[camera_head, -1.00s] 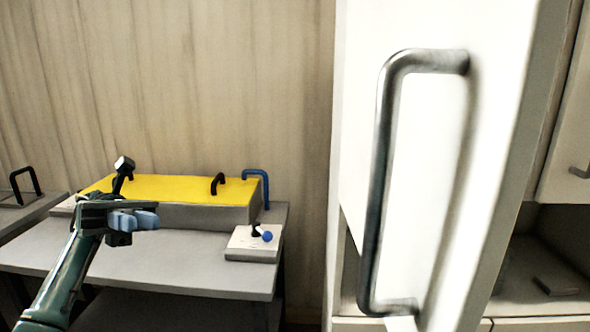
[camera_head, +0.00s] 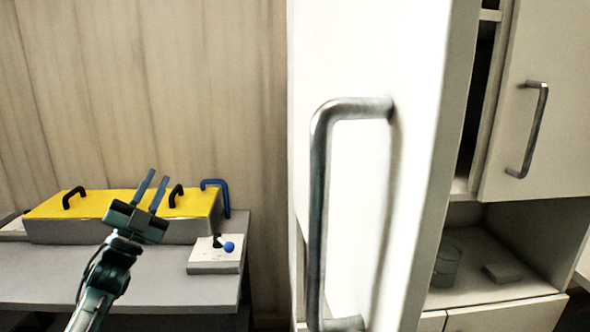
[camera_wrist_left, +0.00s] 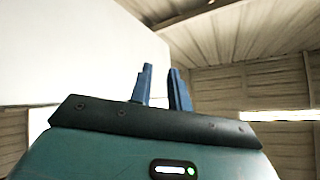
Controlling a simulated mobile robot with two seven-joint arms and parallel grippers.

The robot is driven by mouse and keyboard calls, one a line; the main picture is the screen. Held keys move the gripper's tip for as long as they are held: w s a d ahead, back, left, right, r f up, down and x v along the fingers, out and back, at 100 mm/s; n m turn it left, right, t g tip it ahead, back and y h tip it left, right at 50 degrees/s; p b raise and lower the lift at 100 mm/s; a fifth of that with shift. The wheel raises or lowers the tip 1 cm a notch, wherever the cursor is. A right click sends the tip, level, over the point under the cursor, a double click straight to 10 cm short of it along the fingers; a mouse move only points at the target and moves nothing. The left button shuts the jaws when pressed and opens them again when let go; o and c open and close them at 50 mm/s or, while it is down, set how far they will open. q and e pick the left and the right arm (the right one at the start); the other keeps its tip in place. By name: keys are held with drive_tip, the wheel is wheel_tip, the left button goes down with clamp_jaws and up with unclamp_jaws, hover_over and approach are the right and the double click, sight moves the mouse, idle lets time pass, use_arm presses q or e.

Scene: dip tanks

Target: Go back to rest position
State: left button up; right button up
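My left gripper (camera_head: 151,192) is raised in front of the yellow-topped tank, its two blue fingers pointing up. The fingers are apart with nothing between them. In the left wrist view the fingers (camera_wrist_left: 160,88) also stand apart and empty, with a white panel and the plank ceiling beyond. My right gripper does not show in either view.
A white cabinet door (camera_head: 385,60) with a large metal handle (camera_head: 318,190) stands close in front. Behind it are a shelf with a glass (camera_head: 446,265) and another closed door (camera_head: 540,100). A yellow tank lid (camera_head: 110,203) and a control box with a blue-knobbed lever (camera_head: 229,246) sit on the left bench.

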use_arm(q)
drive_tip(key=w+a+f+n+g+y, duration=0.3)
drive_tip(key=a+f+n+g+y, duration=0.1)
drive_tip(key=f+n+y, duration=0.25)
drive_tip(key=w+a+f+n+g+y, duration=0.35)
drive_tip(key=f+n+y, duration=0.2)
drive_tip(key=f, duration=0.25)
drive_tip(key=s+d+f+g+h, duration=0.2)
drive_tip(key=s+d+f, duration=0.4)
drive_tip(key=s+f, duration=0.35)
drive_tip(key=s+d+f+g+h, duration=0.1)
drive_tip(key=s+d+f+h, duration=0.1)
drive_tip(key=s+d+f, duration=0.65)
drive_tip(key=s+d+f+g+h, duration=0.1)
drive_tip(key=s+d+f, duration=0.2)
drive_tip(key=s, duration=0.8)
drive_tip(key=s+d+f+g+h, duration=0.1)
drive_tip(key=s+d+f, duration=0.3)
drive_tip(key=s, duration=0.7)
drive_tip(key=shift+s+f+g, duration=0.25)
drive_tip(key=shift+f+g, duration=0.1)
drive_tip(key=shift+g, duration=0.4)
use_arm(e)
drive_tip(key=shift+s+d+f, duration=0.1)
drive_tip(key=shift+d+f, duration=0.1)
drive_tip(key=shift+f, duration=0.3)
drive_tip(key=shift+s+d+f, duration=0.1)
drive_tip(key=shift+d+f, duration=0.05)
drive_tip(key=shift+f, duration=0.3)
